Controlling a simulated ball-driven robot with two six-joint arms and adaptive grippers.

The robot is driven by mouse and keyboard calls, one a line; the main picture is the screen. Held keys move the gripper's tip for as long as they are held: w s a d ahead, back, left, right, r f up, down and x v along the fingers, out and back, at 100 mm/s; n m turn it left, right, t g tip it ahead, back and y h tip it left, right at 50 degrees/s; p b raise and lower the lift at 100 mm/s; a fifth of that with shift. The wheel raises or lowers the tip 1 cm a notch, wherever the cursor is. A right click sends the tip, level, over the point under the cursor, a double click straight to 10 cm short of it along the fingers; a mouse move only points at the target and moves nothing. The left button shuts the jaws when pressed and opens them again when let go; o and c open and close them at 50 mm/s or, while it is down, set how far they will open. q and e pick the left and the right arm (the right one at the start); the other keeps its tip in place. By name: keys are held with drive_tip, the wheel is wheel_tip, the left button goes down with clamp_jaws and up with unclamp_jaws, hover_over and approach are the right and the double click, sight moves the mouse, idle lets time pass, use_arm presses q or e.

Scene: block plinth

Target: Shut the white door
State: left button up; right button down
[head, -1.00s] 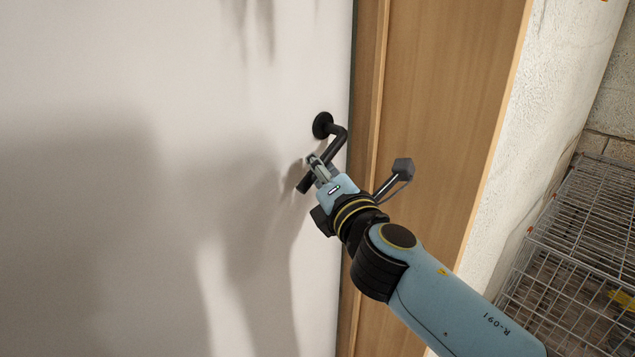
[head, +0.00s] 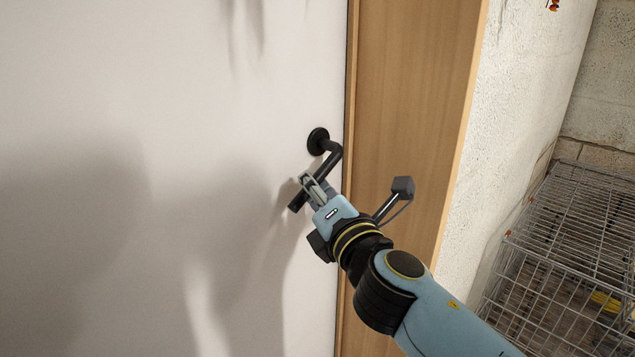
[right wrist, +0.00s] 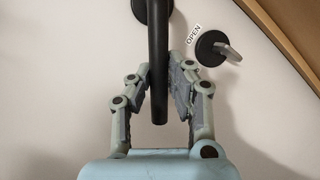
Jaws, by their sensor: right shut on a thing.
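The white door (head: 170,120) fills the left of the head view. Its right edge lies against the wooden frame (head: 410,110), with only a thin dark line between them. A black lever handle (head: 330,160) sits near that edge and slants down to the left. My right gripper (head: 308,188) is shut on the lever. In the right wrist view the black lever (right wrist: 158,60) runs between the two fingers (right wrist: 162,90). A small round turn piece (right wrist: 212,48) beside the word OPEN shows on the door there. My left gripper is not in view.
A rough white wall (head: 515,110) stands right of the frame. A wire rack (head: 560,240) stands at the far right, close to my right arm.

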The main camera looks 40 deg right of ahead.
drive_tip(key=shift+s+f, duration=0.3)
drive_tip(key=shift+s, duration=0.35)
drive_tip(key=c, duration=1.6)
unclamp_jaws()
drive_tip(key=shift+s, duration=0.1)
drive_tip(key=shift+o, duration=1.1)
drive_tip(key=shift+s+r, duration=0.15)
drive_tip(key=shift+s, duration=0.1)
drive_tip(key=shift+o, duration=0.8)
drive_tip(key=shift+s, duration=0.15)
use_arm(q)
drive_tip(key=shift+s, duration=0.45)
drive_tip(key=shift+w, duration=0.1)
use_arm(e)
drive_tip(key=v, duration=1.1)
drive_tip(key=shift+s, duration=0.35)
drive_tip(key=shift+a, duration=0.1)
